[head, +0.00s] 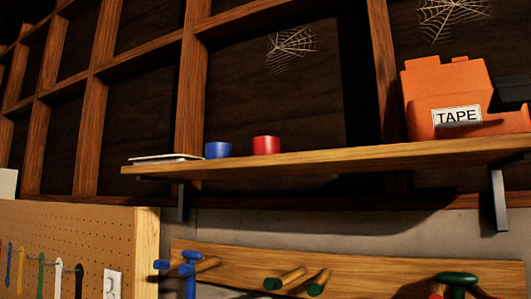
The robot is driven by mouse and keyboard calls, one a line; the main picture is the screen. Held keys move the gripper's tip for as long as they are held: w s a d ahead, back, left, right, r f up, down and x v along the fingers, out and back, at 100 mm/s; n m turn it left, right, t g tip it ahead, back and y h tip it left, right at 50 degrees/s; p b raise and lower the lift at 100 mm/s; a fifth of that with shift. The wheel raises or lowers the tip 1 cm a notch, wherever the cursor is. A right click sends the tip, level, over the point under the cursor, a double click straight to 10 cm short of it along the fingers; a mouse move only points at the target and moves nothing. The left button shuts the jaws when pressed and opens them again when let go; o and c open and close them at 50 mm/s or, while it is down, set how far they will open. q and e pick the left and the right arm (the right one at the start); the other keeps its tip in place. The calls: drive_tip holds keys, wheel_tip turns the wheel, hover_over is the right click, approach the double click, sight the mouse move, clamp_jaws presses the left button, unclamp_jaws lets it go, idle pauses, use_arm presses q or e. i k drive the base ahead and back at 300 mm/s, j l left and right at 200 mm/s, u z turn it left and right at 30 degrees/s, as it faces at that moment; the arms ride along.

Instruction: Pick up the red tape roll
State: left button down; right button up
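The red tape roll (265,145) sits on a wooden wall shelf (330,161), left of the shelf's middle. A blue tape roll (217,150) stands just to its left on the same shelf, with a small gap between them. Neither of my grippers is in the head view. Nothing hides the front of the red roll.
A flat pale item (161,158) lies at the shelf's left end. An orange bin (446,92) labelled TAPE stands at the right end. Below are a pegboard (125,230) and a wooden rail (235,258) with pegs. The shelf between the red roll and bin is clear.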

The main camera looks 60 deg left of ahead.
sight(260, 145)
drive_tip(key=u, duration=1.85)
